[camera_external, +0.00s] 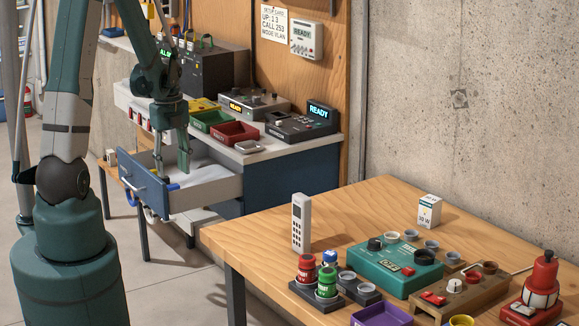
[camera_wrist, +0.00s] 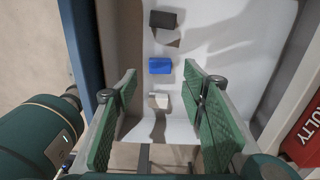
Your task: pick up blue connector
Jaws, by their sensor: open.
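In the wrist view the blue connector (camera_wrist: 160,66) is a small blue block lying on the pale drawer floor. It sits between a dark block (camera_wrist: 163,19) and a whitish block (camera_wrist: 159,101), apart from both. My gripper (camera_wrist: 160,72) is open and empty, its green fingers on either side of the blue connector in this view; the height gap is hard to judge. In the external view my gripper (camera_external: 172,168) reaches down into the open drawer (camera_external: 208,192), and a small blue patch (camera_external: 173,187) shows below it, likely the connector.
The drawer walls surround the blocks, with the blue-grey side (camera_wrist: 86,50) close by at left. A red bin (camera_wrist: 303,135) marked "FAULTY" is at right. Above the drawer, the counter holds a green bin (camera_external: 210,121), a red bin (camera_external: 234,133) and devices. The nearer wooden table (camera_external: 275,225) stands apart.

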